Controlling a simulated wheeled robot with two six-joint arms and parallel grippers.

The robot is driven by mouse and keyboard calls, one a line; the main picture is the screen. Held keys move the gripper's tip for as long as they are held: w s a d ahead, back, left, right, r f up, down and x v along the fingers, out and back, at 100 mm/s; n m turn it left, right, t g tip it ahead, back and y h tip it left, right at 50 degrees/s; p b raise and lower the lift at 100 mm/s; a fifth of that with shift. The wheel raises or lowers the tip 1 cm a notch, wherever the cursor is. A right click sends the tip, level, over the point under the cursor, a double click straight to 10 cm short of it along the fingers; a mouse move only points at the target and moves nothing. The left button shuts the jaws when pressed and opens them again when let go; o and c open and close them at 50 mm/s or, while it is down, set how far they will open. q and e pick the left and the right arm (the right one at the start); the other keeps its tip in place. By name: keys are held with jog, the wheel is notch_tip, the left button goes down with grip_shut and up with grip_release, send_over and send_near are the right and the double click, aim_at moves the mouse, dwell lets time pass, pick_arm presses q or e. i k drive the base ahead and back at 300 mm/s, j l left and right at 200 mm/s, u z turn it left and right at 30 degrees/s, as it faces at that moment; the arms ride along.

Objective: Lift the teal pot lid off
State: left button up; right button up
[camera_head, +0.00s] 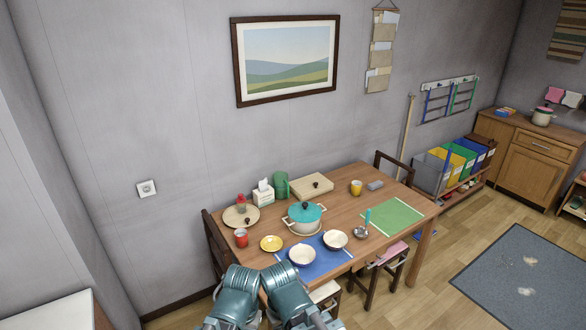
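Two teal links of my arms show at the bottom of the head view, in front of the table's near edge. Neither gripper's fingers can be seen, and nothing of mine touches the lid or pot in this view.
Two bowls (302,256) are at a blue mat (318,267) in front of the pot.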

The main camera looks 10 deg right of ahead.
aim_at(302, 211)
jog(key=i+l, duration=0.15)
jog(key=l, duration=0.25)
jog(key=i+l+u, duration=0.1)
jog(key=l, duration=0.3)
jog(key=i+l, duration=0.15)
jog(key=l, duration=0.3)
jog(key=i+l, duration=0.1)
jog(key=l, duration=0.3)
jog(key=i+l+u, duration=0.1)
jog(key=l, duration=0.3)
jog(key=i+l, duration=0.25)
jog(key=l, duration=0.15)
jog(key=i+l+u, duration=0.1)
jog(key=i+l, duration=0.2)
jog(key=l, duration=0.15)
jog(key=i+u, duration=0.15)
jog(key=i, duration=0.8)
